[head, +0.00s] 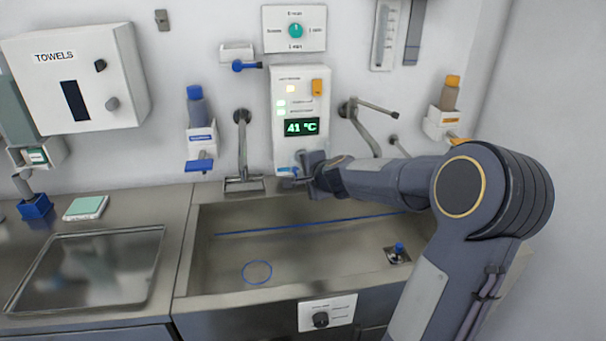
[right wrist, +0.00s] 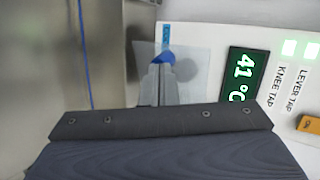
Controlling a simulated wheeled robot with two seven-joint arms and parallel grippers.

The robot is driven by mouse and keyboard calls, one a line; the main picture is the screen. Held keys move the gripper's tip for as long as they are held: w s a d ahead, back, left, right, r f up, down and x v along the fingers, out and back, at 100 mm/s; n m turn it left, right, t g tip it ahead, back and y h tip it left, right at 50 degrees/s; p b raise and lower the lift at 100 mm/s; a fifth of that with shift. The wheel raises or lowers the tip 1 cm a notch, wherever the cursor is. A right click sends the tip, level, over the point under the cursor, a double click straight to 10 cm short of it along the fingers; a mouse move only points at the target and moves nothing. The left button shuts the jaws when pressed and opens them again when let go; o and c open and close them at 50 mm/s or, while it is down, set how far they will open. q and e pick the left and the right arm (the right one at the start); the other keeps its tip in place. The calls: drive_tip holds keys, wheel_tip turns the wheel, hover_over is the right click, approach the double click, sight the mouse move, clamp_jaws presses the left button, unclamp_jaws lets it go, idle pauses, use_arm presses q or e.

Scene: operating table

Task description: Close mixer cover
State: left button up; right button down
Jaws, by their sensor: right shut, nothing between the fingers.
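The white mixer panel (head: 287,101) with its green 41 °C display hangs on the wall above the sink. In the right wrist view, a see-through cover (right wrist: 201,62) lies at the panel's lower end, with a dark round shape faintly visible through it. A blue tab (right wrist: 165,39) is beside the cover. My right gripper (head: 300,172) is at the panel's lower edge, its jaws shut and empty. In the right wrist view its fingertips overlap the cover; I cannot tell whether they touch it. How far the cover is open is unclear. My left gripper is out of view.
The steel sink (head: 300,249) lies below my right arm. A faucet (head: 243,150) stands left of the panel, and a lever tap (head: 367,125) right of it. A soap dispenser (head: 201,132) and a towel box (head: 75,75) are farther left.

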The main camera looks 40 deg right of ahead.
drive_tip(key=w+p, duration=0.1)
drive_tip(key=a+m+h+p, duration=0.1)
drive_tip(key=p, duration=0.1)
drive_tip(key=shift+w+r, duration=0.25)
drive_tip(key=shift+w, duration=0.1)
drive_tip(key=shift+w+a+f+p, duration=0.15)
drive_tip(key=shift+w, duration=0.5)
drive_tip(key=shift+w+a+f+p, duration=0.15)
drive_tip(key=shift+w, duration=0.45)
drive_tip(key=shift+s+d, duration=0.1)
drive_tip(key=shift+s, duration=0.05)
